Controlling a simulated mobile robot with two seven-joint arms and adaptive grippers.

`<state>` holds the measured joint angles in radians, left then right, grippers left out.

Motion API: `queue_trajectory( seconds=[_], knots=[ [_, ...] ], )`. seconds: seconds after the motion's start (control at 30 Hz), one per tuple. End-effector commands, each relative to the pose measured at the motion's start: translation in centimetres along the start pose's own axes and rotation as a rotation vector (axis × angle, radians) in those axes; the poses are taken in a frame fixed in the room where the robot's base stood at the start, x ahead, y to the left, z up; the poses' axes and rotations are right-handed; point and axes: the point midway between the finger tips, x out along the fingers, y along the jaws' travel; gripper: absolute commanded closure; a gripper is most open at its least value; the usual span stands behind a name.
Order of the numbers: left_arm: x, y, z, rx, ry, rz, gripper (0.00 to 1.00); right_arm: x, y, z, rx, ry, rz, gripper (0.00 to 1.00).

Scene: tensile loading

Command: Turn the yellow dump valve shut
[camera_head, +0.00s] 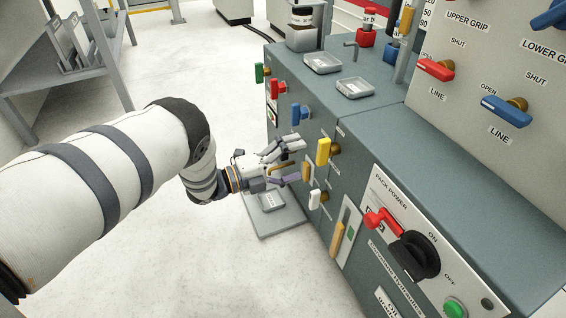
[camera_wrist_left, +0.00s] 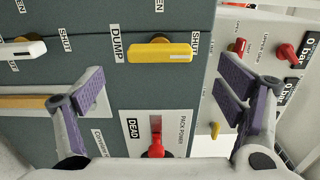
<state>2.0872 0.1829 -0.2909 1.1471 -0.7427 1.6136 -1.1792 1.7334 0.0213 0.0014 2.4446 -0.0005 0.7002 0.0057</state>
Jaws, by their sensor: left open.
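The yellow dump valve handle (camera_head: 323,151) is on the side face of the grey-green cabinet, upright in the head view, with a brass stem behind it. In the left wrist view the handle (camera_wrist_left: 158,53) lies level beside the DUMP label, its right end by a SHUT label. My left gripper (camera_head: 294,162) is open and empty, just left of the handle in the head view. In the left wrist view its two purple-padded fingers (camera_wrist_left: 163,88) are spread wide, with the handle above and between the tips; I see no contact. My right gripper is not in view.
A white valve handle (camera_head: 315,199) is below the yellow one, and blue (camera_head: 300,114), red (camera_head: 277,89) and green (camera_head: 260,72) handles are farther along. A red lever (camera_head: 381,221) and black knob (camera_head: 414,254) are nearer.

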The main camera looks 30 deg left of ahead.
Motion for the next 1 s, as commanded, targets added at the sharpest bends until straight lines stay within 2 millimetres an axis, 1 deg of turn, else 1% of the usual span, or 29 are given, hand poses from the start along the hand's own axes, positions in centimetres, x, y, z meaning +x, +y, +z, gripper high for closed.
queue_trajectory(
  seconds=[0.03,0.1,0.2,0.3,0.4,0.77,0.83,0.87,0.97,1.0],
  knots=[
    [-1.4,0.1,0.1,-0.001,-0.002,0.004,0.13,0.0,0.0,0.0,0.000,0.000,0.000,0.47],
    [-3.1,0.1,0.0,-0.001,-0.002,0.002,0.13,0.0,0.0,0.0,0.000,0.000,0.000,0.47],
    [-4.9,0.0,0.1,0.000,-0.001,0.001,0.13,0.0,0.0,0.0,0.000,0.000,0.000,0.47],
    [-5.8,0.0,0.0,0.000,0.001,0.000,0.13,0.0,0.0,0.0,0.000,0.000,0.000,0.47],
    [-6.2,0.0,0.0,0.001,0.001,0.000,0.13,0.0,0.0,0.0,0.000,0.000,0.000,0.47],
    [-6.2,0.1,0.0,-0.002,-0.001,0.002,0.13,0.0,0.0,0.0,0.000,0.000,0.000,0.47],
    [-6.6,1.4,-0.3,-0.057,-0.032,0.035,0.13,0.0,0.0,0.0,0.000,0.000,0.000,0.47],
    [-7.0,2.6,-0.6,-0.109,-0.061,0.069,0.13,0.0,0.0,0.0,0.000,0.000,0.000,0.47],
    [-10.4,9.2,-3.0,-0.393,-0.236,0.252,0.13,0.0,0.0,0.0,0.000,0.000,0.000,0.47],
    [-12.5,12.2,-4.7,-0.531,-0.328,0.342,0.13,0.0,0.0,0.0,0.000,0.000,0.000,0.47]
  ],
)
